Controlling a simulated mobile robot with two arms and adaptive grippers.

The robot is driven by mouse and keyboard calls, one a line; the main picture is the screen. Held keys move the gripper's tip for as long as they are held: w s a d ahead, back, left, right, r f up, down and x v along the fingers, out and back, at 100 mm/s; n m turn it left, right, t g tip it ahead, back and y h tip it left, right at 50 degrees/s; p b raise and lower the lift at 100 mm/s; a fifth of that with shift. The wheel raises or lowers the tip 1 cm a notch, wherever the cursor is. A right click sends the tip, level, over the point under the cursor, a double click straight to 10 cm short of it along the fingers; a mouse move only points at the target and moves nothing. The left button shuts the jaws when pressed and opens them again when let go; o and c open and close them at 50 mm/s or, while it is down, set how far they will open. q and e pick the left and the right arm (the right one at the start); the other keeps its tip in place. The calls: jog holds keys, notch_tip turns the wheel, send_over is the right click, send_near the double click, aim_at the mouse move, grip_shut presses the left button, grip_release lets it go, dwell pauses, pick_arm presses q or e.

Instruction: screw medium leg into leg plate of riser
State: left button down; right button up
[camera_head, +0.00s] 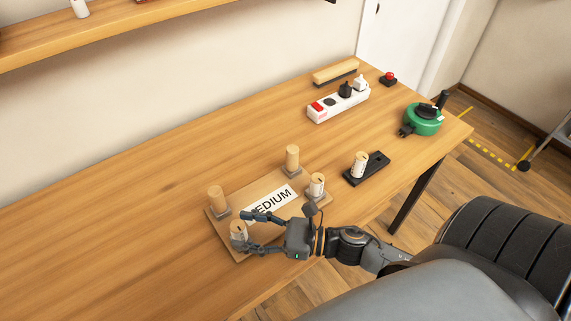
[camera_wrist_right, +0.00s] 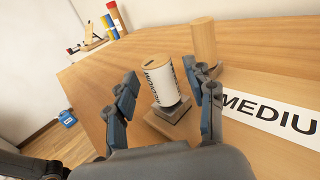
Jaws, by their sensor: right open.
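The riser (camera_head: 252,193) is a wooden board on the desk with a white MEDIUM label. A leg stands at each corner: plain wooden legs at the far left (camera_head: 217,198) and far right (camera_head: 292,155), white-labelled ones at the near right (camera_head: 317,184) and near left (camera_head: 238,231). My right gripper (camera_head: 246,231) is open at the near-left leg. In the right wrist view that labelled leg (camera_wrist_right: 163,82) stands between the parted fingers on its grey leg plate (camera_wrist_right: 174,112). Its thread is hidden. My left gripper is out of view.
A black holder (camera_head: 376,168) with another white-labelled leg (camera_head: 360,163) lies right of the riser. Farther back are a power strip (camera_head: 337,104), a wooden bar (camera_head: 335,72), a red button (camera_head: 388,78) and a green tool (camera_head: 423,122). The desk left of the riser is clear.

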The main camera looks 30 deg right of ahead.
jog(key=v, duration=0.9)
jog(key=shift+s+d, duration=0.25)
jog(key=shift+s, duration=0.05)
jog(key=shift+o, duration=0.2)
